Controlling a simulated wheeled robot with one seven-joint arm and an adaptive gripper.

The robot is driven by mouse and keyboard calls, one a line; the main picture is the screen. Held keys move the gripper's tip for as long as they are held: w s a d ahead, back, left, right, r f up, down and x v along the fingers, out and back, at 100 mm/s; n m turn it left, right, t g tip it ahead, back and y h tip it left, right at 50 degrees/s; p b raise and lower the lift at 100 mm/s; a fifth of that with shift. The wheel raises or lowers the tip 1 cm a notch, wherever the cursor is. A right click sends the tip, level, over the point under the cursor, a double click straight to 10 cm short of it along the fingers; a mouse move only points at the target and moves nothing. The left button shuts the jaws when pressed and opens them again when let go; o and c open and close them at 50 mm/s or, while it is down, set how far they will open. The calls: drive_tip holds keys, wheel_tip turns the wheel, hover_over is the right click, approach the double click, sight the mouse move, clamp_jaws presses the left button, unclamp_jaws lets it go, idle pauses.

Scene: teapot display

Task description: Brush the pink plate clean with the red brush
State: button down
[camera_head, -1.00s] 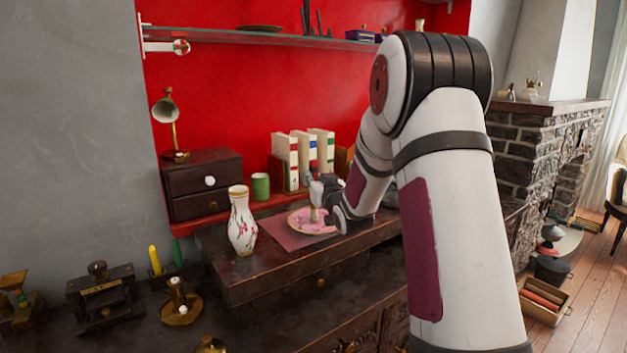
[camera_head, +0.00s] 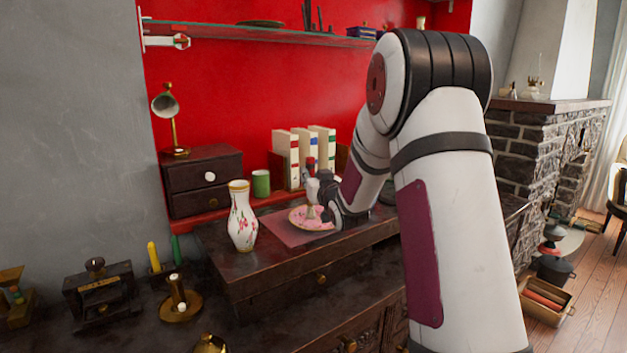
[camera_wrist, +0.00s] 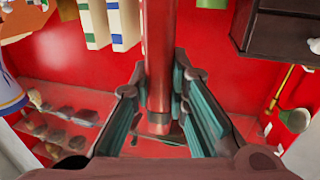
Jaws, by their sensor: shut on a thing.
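The pink plate (camera_head: 298,219) lies on a dull red mat (camera_head: 283,234) on the raised dark wooden top, with a pale rim and a mottled face. My gripper (camera_head: 323,193) is over the plate's right side and hides part of it. It is shut on the red brush (camera_wrist: 158,55), whose red handle and metal collar show between the fingers in the wrist view. In the head view the brush's pale lower end is upright over the plate. I cannot tell whether it touches the plate, or whether dirt is left there.
A white flowered vase (camera_head: 242,218) stands close left of the mat. A green cup (camera_head: 261,183), upright books (camera_head: 306,152) and a small drawer chest (camera_head: 201,181) stand behind. Candlesticks (camera_head: 181,300) are on the lower top at left.

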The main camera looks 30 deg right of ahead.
drive_tip(key=shift+s+a+f, duration=0.1)
drive_tip(key=shift+s+a, duration=0.1)
drive_tip(key=shift+s, duration=0.25)
drive_tip(key=shift+w+d+b, duration=0.3)
drive_tip(key=shift+d+b, duration=0.3)
drive_tip(key=shift+d, duration=0.1)
drive_tip(key=shift+w+a+b, duration=0.15)
drive_tip(key=shift+a+b, duration=0.3)
drive_tip(key=shift+a, duration=0.05)
drive_tip(key=shift+s+d+b, duration=0.3)
drive_tip(key=shift+s, duration=0.4)
